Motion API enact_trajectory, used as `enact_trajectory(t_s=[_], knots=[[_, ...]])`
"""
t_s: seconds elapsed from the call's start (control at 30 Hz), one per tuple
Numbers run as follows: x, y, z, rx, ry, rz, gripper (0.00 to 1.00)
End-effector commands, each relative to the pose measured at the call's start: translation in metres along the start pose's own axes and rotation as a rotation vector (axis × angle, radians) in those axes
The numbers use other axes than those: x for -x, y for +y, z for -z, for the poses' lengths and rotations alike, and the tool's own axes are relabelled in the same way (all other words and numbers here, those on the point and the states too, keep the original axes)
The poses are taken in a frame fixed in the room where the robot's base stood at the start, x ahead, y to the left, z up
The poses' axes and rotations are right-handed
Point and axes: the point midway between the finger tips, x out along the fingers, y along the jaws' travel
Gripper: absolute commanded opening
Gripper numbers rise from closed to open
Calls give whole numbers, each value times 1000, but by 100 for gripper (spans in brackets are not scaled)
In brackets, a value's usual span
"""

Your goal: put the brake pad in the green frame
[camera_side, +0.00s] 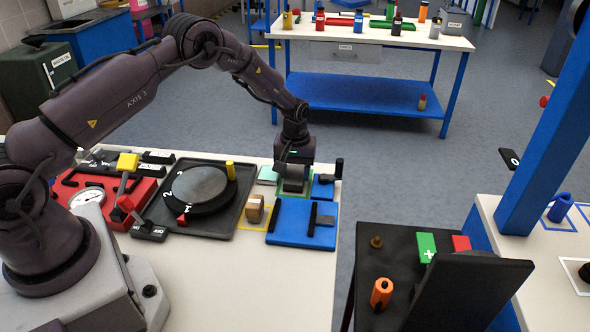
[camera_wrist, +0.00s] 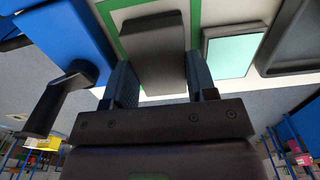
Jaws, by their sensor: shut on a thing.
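My gripper (camera_side: 293,182) points down at the far right of the near table. It is shut on a grey block, the brake pad (camera_wrist: 155,50), which sits between the two fingers (camera_wrist: 158,85) in the wrist view. In the side view the pad (camera_side: 293,185) shows as a grey block under my wrist. The green frame (camera_wrist: 118,18) is a painted outline on the white table, and its lines show on both sides of the pad. The pad is over the frame's area; I cannot tell whether it touches the table. Part of the frame is hidden.
A pale teal block (camera_wrist: 230,52) lies close beside the frame. A blue fixture (camera_side: 290,232) with a black bar stands in front, and a smaller blue one (camera_side: 323,188) with a black upright handle to the right. A brown block (camera_side: 255,209) and a black turntable (camera_side: 198,188) are to the left.

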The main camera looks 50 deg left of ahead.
Motion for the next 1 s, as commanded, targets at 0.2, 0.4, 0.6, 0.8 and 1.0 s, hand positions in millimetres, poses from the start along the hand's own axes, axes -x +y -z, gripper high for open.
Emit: enact_trajectory(t_s=[0.2,0.4,0.6,0.8,1.0], knots=[[-1,0,0,0,0,0,62],[3,0,0,0,1,0,62],[34,1,1,0,3,-2,62],[79,0,1,0,4,-2,62],[111,0,0,0,2,-1,62]])
